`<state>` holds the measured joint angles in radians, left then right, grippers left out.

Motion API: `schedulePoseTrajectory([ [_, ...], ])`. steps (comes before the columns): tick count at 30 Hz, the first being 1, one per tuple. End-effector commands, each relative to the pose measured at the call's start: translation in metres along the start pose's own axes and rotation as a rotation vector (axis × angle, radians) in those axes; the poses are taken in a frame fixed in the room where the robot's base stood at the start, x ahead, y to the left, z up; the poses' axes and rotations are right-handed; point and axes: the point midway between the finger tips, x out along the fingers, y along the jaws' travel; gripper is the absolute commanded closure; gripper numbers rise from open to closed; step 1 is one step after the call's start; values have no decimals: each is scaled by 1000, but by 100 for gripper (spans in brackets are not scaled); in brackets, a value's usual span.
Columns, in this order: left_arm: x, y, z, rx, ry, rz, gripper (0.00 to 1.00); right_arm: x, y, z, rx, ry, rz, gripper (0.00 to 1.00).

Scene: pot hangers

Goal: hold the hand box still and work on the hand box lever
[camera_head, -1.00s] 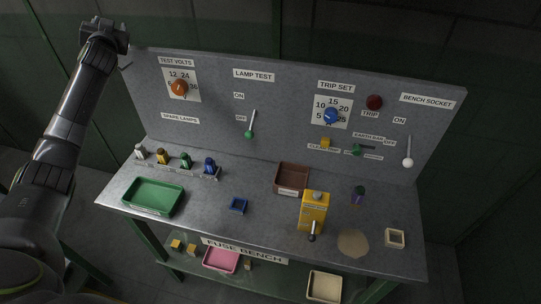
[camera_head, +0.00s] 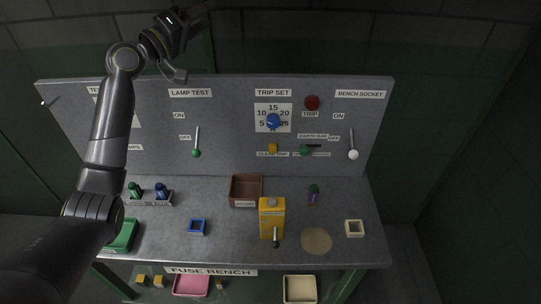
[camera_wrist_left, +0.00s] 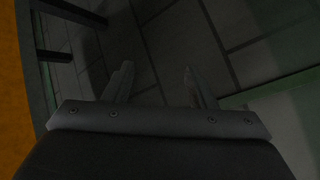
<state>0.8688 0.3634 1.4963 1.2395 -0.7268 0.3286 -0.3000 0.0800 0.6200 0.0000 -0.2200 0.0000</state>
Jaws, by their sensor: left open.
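The hand box (camera_head: 271,218) is a yellow upright box on the grey bench top, right of the middle in the head view. Its lever (camera_head: 276,236), with a dark knob, is on the front face and points down. My left gripper (camera_head: 183,38) is high above the upper edge of the back panel, far from the box and touching nothing visible. In the left wrist view its two fingers (camera_wrist_left: 162,86) are apart with nothing between them. The box does not show clearly in that view. My right gripper is out of view.
A brown tray (camera_head: 246,189) stands behind and left of the box. The back panel (camera_head: 229,125) carries levers and knobs. My left arm covers the bench's left end.

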Motion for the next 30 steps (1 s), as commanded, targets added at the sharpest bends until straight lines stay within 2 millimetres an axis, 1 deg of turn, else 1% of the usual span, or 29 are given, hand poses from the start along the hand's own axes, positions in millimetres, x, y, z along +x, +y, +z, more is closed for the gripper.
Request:
schedulePoseTrajectory([
  [1,8,22,12,-58,-29,74,49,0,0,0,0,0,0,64],
  [2,10,32,19,-93,-47,112,49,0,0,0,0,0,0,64],
  [3,11,37,30,-144,-77,150,49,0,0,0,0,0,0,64],
  [5,7,32,52,-228,-129,184,49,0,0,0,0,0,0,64],
  [6,1,21,69,-289,-167,193,49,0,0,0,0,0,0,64],
  [10,-21,-12,121,-490,-287,197,49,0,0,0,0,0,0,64],
  [12,-31,-28,148,-614,-359,146,49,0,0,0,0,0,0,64],
  [14,-38,-41,167,-711,-410,86,49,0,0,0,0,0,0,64],
  [18,-59,-71,210,-928,-507,-75,49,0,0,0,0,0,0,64],
  [23,-87,-101,259,-1179,-589,-289,49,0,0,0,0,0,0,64],
  [27,-117,-124,300,-1395,-631,-502,49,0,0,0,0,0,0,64],
  [30,-139,-138,329,-1542,-643,-663,49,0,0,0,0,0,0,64],
])
